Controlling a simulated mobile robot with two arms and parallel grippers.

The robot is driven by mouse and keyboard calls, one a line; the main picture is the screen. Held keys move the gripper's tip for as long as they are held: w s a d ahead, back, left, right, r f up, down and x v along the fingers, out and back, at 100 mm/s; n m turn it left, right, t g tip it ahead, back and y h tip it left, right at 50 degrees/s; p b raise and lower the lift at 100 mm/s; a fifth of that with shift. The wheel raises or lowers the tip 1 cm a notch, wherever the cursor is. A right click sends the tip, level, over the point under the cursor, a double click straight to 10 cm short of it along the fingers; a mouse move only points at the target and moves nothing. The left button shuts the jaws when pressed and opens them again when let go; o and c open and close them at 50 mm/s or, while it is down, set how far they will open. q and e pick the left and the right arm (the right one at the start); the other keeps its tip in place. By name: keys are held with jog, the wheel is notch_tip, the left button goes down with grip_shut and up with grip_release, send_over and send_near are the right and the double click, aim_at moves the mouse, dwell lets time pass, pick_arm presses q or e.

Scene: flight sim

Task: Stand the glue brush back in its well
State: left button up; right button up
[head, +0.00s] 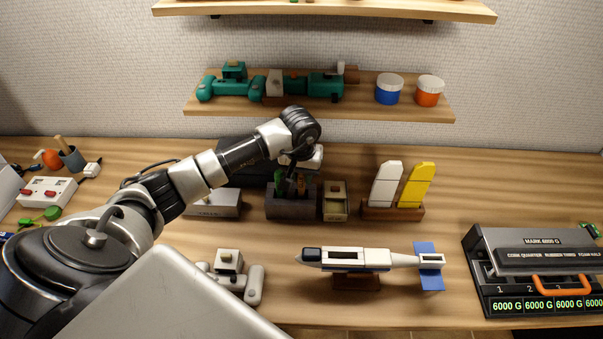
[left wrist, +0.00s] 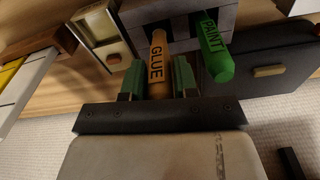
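The glue brush (left wrist: 158,65) has an orange handle marked GLUE. In the left wrist view it lies between the two green fingers of my left gripper (left wrist: 157,78), which sit close against both its sides. Its far end meets the grey brush block (left wrist: 185,15), and its tip is hidden there, so I cannot tell how deep it sits. A green brush marked PAINT (left wrist: 215,50) stands in the same block beside it. In the head view my left gripper (head: 289,182) is over the dark block (head: 290,209), partly hiding the brushes. My right gripper is not in view.
A small tan-topped box (head: 335,205) stands right of the block, then a stand with white and yellow fins (head: 413,185). A dark case (head: 240,173) is behind. A model rocket (head: 345,258) is in front.

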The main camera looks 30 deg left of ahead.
pick_arm(q)
jog(key=o, duration=0.4)
jog(key=r+b, duration=0.1)
jog(key=r, duration=0.5)
jog(key=s+r+b, duration=0.1)
jog(key=r, duration=0.2)
jog(key=shift+d+r+b, duration=0.15)
jog(key=shift+d+b, duration=0.05)
jog(key=shift+b, duration=0.15)
jog(key=shift+s+r, duration=0.15)
jog(key=shift+r, duration=0.55)
